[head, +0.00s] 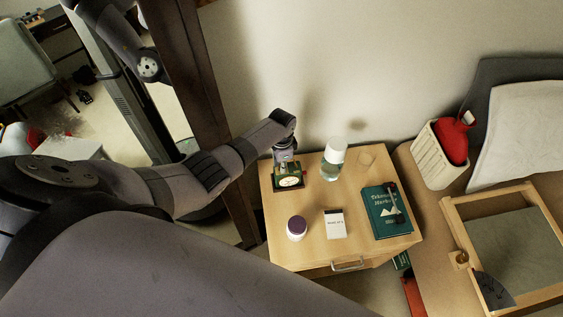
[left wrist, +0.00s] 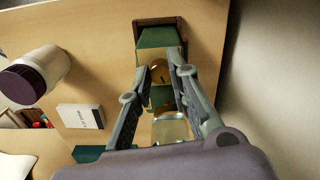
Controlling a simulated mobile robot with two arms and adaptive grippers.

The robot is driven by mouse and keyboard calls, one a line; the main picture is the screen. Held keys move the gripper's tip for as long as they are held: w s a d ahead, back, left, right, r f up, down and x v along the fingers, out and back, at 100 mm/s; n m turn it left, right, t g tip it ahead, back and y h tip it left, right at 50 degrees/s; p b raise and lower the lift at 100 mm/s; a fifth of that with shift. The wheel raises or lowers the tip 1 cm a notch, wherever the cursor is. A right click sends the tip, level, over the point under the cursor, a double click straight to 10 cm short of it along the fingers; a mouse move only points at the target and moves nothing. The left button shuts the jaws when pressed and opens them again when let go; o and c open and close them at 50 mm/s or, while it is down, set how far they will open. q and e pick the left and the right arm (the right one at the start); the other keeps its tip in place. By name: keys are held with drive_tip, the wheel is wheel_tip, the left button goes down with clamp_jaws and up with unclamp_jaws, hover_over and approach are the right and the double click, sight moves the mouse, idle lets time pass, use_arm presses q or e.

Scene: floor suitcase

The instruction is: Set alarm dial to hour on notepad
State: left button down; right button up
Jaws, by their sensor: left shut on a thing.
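The alarm clock (head: 289,182), dark green with a pale round face, stands at the back left of the wooden nightstand. In the left wrist view its green body (left wrist: 160,38) shows with a brass round dial (left wrist: 160,75) between my fingers. My left gripper (head: 287,158) is above and behind the clock, its fingers closed in on the dial; it also shows in the left wrist view (left wrist: 161,76). My right gripper is out of view.
A clear bottle with white top (head: 333,160) stands right of the clock. A purple-lidded white jar (head: 296,228) stands in front.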

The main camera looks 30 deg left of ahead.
use_arm(q)
drive_tip(key=n+p, duration=0.1)
drive_tip(key=n, duration=0.5)
drive_tip(key=shift+r+n, duration=0.1)
drive_tip(key=shift+n, duration=0.2)
drive_tip(key=n+p, duration=0.1)
drive_tip(key=n, duration=0.2)
drive_tip(key=shift+n, duration=1.8)
drive_tip(key=c, duration=1.5)
unclamp_jaws()
drive_tip(key=shift+o, duration=0.2)
wheel_tip(320, 180, up, 12)
